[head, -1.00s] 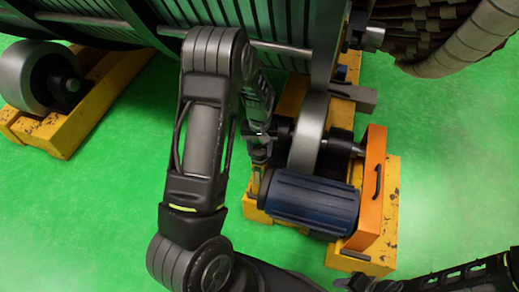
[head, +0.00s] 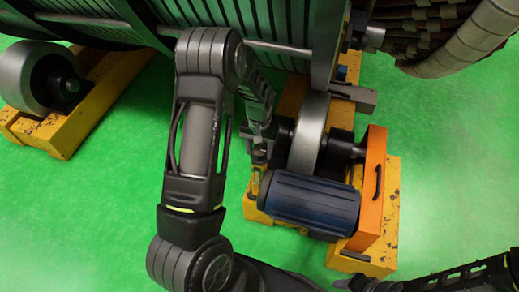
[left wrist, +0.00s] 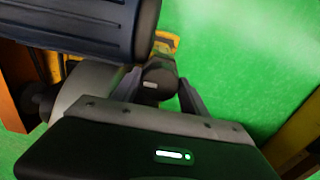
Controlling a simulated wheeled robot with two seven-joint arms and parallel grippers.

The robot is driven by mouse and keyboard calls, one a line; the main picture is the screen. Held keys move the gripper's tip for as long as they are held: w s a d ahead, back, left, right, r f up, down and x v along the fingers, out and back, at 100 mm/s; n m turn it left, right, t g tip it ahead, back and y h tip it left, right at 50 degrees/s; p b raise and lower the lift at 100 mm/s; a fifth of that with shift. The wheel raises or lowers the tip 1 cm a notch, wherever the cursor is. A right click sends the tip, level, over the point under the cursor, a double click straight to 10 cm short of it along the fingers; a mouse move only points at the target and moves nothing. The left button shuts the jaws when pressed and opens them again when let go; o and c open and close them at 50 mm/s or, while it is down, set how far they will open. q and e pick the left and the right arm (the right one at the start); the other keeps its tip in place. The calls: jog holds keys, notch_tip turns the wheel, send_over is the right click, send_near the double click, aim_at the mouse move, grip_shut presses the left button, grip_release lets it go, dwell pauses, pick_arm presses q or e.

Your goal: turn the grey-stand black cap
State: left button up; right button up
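A black cap (left wrist: 158,80), a short dark cylinder with a small pale mark, shows in the left wrist view between the two fingers of my left gripper (left wrist: 160,88). The fingers stand on either side of it, their tips near its edges. Whether they press on it is not clear. In the head view my left gripper (head: 258,150) reaches down beside the grey roller (head: 310,132). It partly hides the dark hub on the roller's left side. My right gripper (head: 365,284) is only partly in view at the bottom edge; its fingers are unclear.
A blue ribbed motor (head: 312,203) and an orange plate (head: 373,185) sit close by on the yellow base (head: 385,215). The big green drum (head: 260,20) is above. Another roller (head: 35,75) stands at left. Green floor (head: 90,220) is clear at lower left.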

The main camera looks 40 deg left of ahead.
aim_at(259, 150)
pick_arm(q)
jog(key=o, duration=0.3)
notch_tip(259, 150, up, 8)
jog(key=shift+f+p, duration=0.1)
jog(key=shift+p, duration=0.6)
dwell(0.4)
